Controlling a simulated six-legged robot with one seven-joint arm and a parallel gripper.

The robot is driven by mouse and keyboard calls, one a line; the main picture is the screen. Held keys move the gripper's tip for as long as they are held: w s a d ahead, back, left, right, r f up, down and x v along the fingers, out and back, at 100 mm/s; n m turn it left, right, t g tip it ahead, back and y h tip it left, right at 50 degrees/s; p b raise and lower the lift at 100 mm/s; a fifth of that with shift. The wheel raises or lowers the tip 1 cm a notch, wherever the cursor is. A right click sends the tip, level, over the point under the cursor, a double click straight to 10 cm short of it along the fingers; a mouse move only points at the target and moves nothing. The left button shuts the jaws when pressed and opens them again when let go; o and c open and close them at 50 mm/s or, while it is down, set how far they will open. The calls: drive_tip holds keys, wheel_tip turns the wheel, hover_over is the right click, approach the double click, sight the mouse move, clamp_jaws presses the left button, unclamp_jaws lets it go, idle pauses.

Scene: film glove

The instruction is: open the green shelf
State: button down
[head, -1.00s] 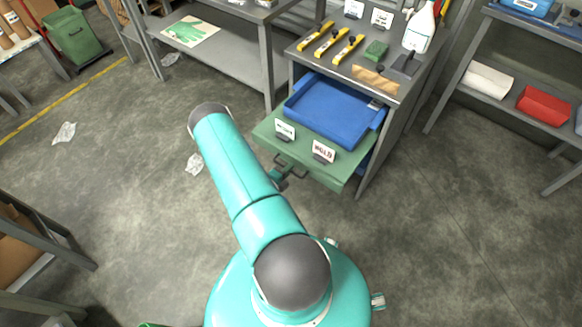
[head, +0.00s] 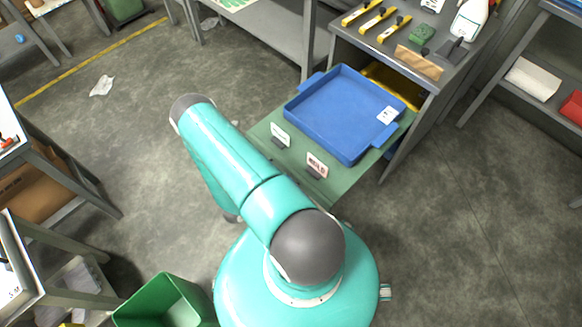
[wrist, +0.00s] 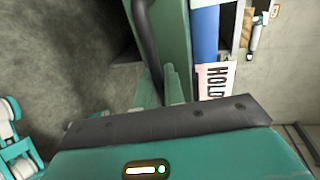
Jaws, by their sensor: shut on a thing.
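The green shelf (head: 262,131) is a pull-out drawer, slid well out from the grey workbench. It carries a blue tray (head: 313,87) and two small sign cards, one (head: 316,165) near the front edge. In the wrist view the green shelf front (wrist: 175,30) stands upright beside its dark bar handle (wrist: 147,40). My gripper (wrist: 163,88) is at the lower end of this handle, shut on it, though the contact is partly hidden. In the head view my own arm hides the gripper and handle.
The grey workbench (head: 432,88) holds yellow-handled tools, a green block and a white bottle on top. Yellow material (head: 393,80) shows inside the opening. A green bin (head: 165,303) stands at lower left.

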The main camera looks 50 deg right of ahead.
drive_tip(key=shift+f+v, duration=0.2)
drive_tip(key=shift+v, duration=0.75)
drive_tip(key=shift+f+v, duration=0.2)
drive_tip(key=shift+v, duration=0.8)
drive_tip(key=shift+w, duration=0.1)
drive_tip(key=c, duration=1.6)
unclamp_jaws()
drive_tip(key=shift+a, duration=0.15)
drive_tip(key=v, duration=1.3)
drive_tip(key=shift+a+r, duration=0.1)
drive_tip(key=shift+a, duration=0.2)
